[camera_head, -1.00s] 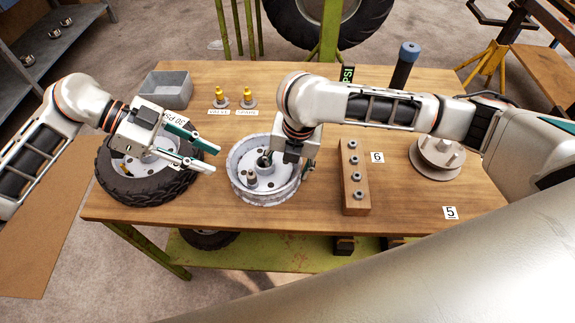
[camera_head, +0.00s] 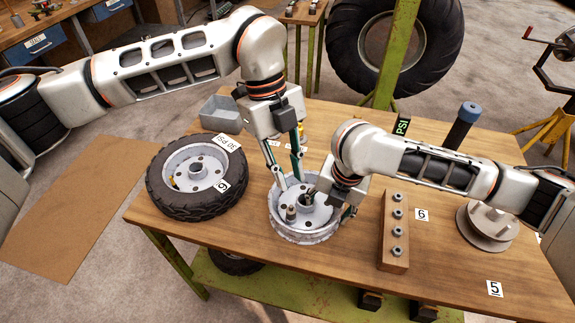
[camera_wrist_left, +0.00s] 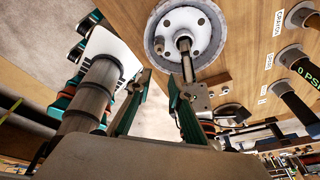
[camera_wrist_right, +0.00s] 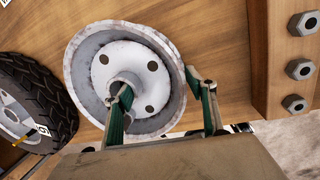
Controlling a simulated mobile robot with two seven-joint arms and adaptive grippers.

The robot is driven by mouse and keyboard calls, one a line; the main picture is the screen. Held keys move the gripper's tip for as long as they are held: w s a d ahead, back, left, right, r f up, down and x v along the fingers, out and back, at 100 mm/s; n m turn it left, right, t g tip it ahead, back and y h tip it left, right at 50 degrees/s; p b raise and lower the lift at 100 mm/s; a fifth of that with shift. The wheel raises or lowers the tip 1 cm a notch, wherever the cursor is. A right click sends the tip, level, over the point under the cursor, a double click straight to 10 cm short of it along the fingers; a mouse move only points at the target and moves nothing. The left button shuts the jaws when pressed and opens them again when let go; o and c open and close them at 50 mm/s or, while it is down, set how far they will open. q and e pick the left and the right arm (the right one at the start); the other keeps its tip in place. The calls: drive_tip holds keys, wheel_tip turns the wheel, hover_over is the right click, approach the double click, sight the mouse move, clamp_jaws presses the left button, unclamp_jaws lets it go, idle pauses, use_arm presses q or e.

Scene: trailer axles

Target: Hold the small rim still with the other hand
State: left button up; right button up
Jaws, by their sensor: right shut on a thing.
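The small rim (camera_head: 290,234), a pale grey scuffed wheel with a raised hub and holes, lies flat on the wooden table. My right gripper (camera_head: 331,204) is shut on its right wall. In the right wrist view, one finger is inside the rim (camera_wrist_right: 92,42) by the hub and the other is outside the wall. My left gripper (camera_head: 291,183) points down at the rim's far left part. Its fingers are apart with nothing visible between them; I cannot tell whether they touch the rim. In the left wrist view the rim (camera_wrist_left: 213,22) shows just beyond the fingertips.
A tyre on a rim (camera_head: 215,205) lies to the left, near the small rim. A grey bin (camera_head: 220,112) stands behind. A wooden block with several nuts (camera_head: 393,245) and a round flanged hub (camera_head: 490,222) are to the right. The table's front edge is close.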

sight(291, 206)
drive_tip(key=shift+s+d+f, duration=0.15)
drive_tip(key=shift+s+f, duration=0.05)
drive_tip(key=shift+f, duration=0.25)
use_arm(q)
drive_tip(key=shift+m+t+y, duration=0.4)
drive_tip(key=shift+t+y, duration=0.1)
drive_tip(key=shift+y, duration=0.2)
drive_tip(key=f, duration=0.7)
drive_tip(key=s+f, duration=0.1)
drive_tip(key=f, duration=0.3)
drive_tip(key=shift+d+f, duration=0.1)
drive_tip(key=shift+d, duration=0.15)
drive_tip(key=c, duration=0.5)
clamp_jaws()
use_arm(e)
drive_tip(key=o, duration=1)
drive_tip(key=shift+o, duration=0.2)
drive_tip(key=shift+w+r, duration=0.1)
drive_tip(key=shift+w, duration=0.05)
drive_tip(key=shift+r, duration=0.15)
